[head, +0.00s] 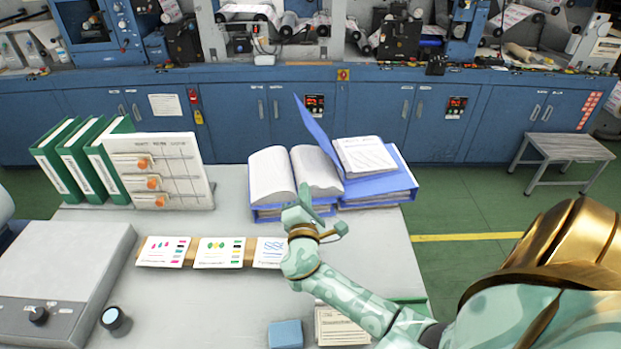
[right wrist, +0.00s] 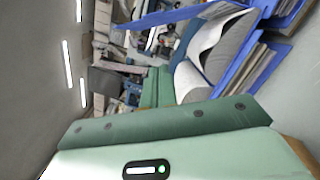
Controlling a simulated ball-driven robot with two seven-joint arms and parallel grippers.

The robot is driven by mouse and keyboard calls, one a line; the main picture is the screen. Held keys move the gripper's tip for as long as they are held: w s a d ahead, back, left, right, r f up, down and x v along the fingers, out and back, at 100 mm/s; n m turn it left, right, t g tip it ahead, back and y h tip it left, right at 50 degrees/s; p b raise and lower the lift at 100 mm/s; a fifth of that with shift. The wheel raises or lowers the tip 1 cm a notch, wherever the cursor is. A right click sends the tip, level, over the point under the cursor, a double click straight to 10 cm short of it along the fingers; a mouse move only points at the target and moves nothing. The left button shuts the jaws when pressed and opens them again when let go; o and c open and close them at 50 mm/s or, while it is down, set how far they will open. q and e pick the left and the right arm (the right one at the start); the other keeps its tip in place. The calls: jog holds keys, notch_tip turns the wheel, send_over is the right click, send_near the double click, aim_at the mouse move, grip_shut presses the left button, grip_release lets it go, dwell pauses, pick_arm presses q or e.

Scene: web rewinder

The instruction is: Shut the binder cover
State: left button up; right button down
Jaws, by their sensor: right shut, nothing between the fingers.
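A blue binder (head: 385,194) lies at the back right of the grey table, with a white booklet (head: 365,156) on its right part. Its blue cover (head: 318,135) stands up open, tilted toward the left, and rises between an open spread of white pages (head: 278,178) and the booklet. Blue edges and white pages also show in the right wrist view, where the binder (right wrist: 258,62) is partly cut off. My right gripper (head: 302,200) is shut and empty, in front of the open pages; I cannot tell whether it touches them. My left gripper is not in view.
Green binders (head: 75,160) and a white board with orange knobs (head: 158,170) stand at the back left. Sample cards (head: 218,252) lie mid-table. A grey device (head: 60,262), a blue block (head: 285,334) and a small card (head: 340,326) are nearer the front.

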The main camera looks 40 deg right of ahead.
jog(key=x, duration=0.8)
jog(key=shift+w+d+r, duration=0.1)
jog(key=shift+w+d, duration=0.1)
jog(key=shift+d, duration=0.15)
jog(key=shift+s+d+r+p, duration=0.65)
jog(key=shift+d+r+p, duration=0.1)
jog(key=shift+d+r, duration=0.1)
jog(key=shift+s+d+r, duration=0.15)
jog(key=shift+s+d, duration=0.15)
jog(key=shift+d, duration=0.15)
